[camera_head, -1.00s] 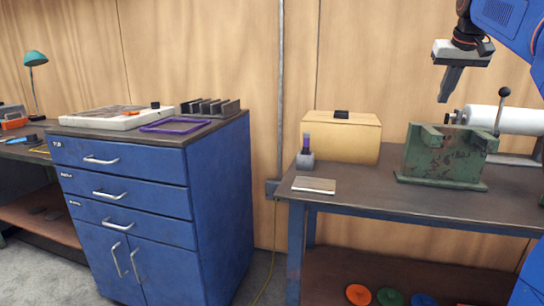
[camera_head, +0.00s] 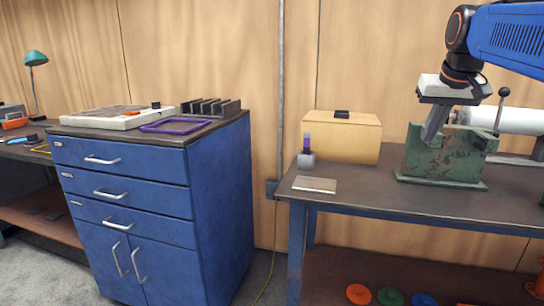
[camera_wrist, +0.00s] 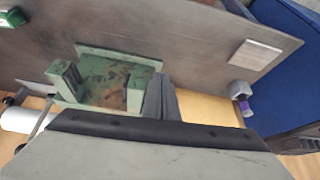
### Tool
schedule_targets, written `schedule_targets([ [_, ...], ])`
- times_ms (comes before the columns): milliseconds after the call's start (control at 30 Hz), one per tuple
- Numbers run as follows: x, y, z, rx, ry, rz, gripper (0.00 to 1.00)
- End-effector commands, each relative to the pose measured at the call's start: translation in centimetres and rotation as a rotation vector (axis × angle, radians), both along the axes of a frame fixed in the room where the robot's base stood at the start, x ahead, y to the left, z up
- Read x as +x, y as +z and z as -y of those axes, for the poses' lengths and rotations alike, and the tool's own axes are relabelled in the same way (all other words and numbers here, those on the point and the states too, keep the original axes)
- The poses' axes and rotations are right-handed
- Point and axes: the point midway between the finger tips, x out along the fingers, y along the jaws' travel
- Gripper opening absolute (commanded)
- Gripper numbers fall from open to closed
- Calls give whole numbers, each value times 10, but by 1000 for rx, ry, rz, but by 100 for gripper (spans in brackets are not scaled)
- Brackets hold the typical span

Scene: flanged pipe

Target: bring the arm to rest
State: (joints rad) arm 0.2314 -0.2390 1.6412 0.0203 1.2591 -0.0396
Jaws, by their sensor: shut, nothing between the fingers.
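My gripper (camera_head: 431,138) is shut and empty. In the head view it points down and slightly left, in front of the upper part of the green vise-like stand (camera_head: 440,165), hiding some of it. In the wrist view my closed fingers (camera_wrist: 161,98) show beside one upright of the green stand (camera_wrist: 105,82); I cannot tell whether they touch it. My blue arm reaches in from the upper right of the head view.
A white cylinder (camera_head: 505,120) lies behind the stand, near an upright lever with a dark knob (camera_head: 503,93). The bench (camera_head: 370,198) also holds a tan box (camera_head: 342,138), a small grey holder (camera_head: 306,161) and a flat plate (camera_head: 314,185). The front-middle bench top is clear.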

Motion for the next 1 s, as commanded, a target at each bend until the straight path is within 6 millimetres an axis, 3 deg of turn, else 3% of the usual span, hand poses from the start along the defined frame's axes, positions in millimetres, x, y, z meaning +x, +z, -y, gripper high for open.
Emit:
schedule_targets([
  [200,-58,-56,-37,3,44,-15,0],
  [500,-139,-145,-75,3,104,-36,0],
  [800,-220,-245,-100,3,163,-55,0],
  [1000,-255,-293,-108,3,188,-64,0],
])
